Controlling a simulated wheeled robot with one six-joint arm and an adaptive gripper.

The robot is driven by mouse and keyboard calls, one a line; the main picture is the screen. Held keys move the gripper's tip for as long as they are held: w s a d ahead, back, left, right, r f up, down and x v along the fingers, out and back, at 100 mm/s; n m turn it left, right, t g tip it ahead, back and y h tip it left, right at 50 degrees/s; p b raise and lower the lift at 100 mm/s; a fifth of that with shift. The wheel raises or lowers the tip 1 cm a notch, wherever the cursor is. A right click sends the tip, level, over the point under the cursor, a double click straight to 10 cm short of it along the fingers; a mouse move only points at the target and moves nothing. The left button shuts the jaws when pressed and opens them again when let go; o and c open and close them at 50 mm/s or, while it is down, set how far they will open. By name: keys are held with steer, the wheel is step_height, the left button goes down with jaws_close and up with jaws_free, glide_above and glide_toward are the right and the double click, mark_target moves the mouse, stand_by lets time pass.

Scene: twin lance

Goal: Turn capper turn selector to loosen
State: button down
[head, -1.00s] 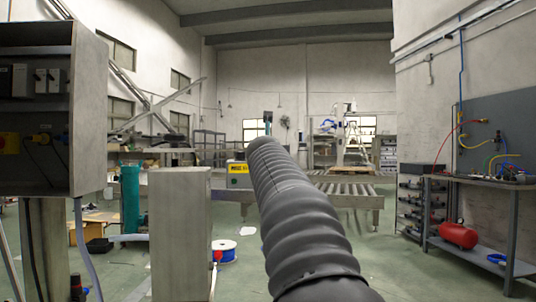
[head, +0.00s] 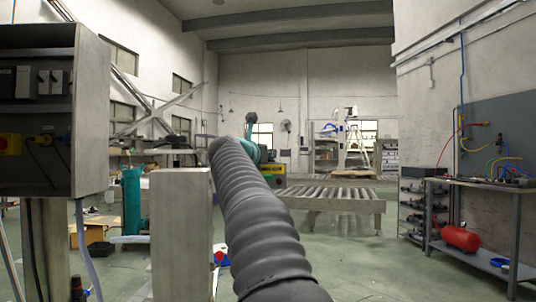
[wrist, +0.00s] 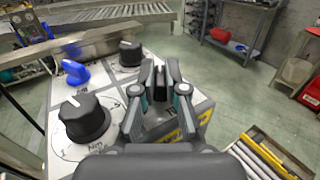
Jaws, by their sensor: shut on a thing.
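In the wrist view a pale control panel (wrist: 110,75) carries several knobs. My gripper (wrist: 160,68) is at its right side, with its fingers closed around a dark knob (wrist: 160,84), most of which they hide. I cannot read the label of this knob, so I cannot tell from its marking whether it is the turn selector. A large black dial (wrist: 84,118) marked Nm, a blue knob (wrist: 75,73) and a smaller black knob (wrist: 130,53) sit to the left, apart from the fingers. In the head view my arm hides the gripper and the panel.
A roller conveyor (head: 335,197) stands beyond my arm. A grey pillar (head: 181,235) and an open control cabinet (head: 88,110) are at the left. A workbench (head: 480,184) with a red tank (head: 460,239) is at the right. The floor before the bench is clear.

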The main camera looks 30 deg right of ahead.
steer(key=c, duration=1.2)
jaws_free()
steer(key=v, duration=1.2)
steer(key=shift+f, duration=0.1)
